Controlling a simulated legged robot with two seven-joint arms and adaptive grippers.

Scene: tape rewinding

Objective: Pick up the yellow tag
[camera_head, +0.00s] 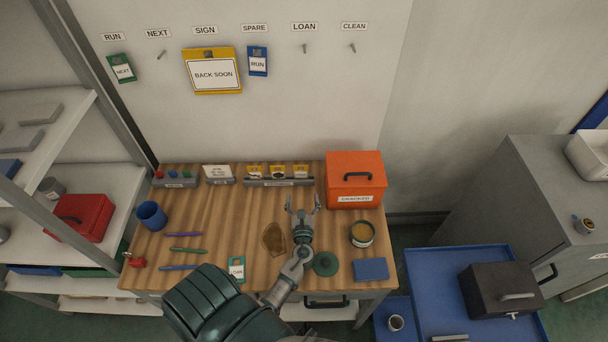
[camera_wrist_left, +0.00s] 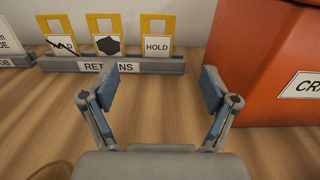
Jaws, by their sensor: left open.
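Three yellow tags stand in the grey RETURNS rack (camera_head: 279,182) at the table's back. The left tag (camera_wrist_left: 60,37) bears a jagged black line, the middle tag (camera_wrist_left: 107,37) a dark shape, and the right tag (camera_wrist_left: 156,38) the word HOLD. They also show small in the head view, where the right tag (camera_head: 301,170) stands nearest the orange box. My left gripper (camera_head: 303,205) is open and empty, fingers pointing at the rack, with bare wood between. In the wrist view the HOLD tag lies between the fingers (camera_wrist_left: 158,90), farther back. My right gripper is not in view.
An orange CRACKED box (camera_head: 356,185) stands right of the rack. A tin (camera_head: 361,234), green disc (camera_head: 326,263), brown patch (camera_head: 273,238) and green tag (camera_head: 237,268) lie around my arm. A yellow BACK SOON sign (camera_head: 212,88) hangs on the wall.

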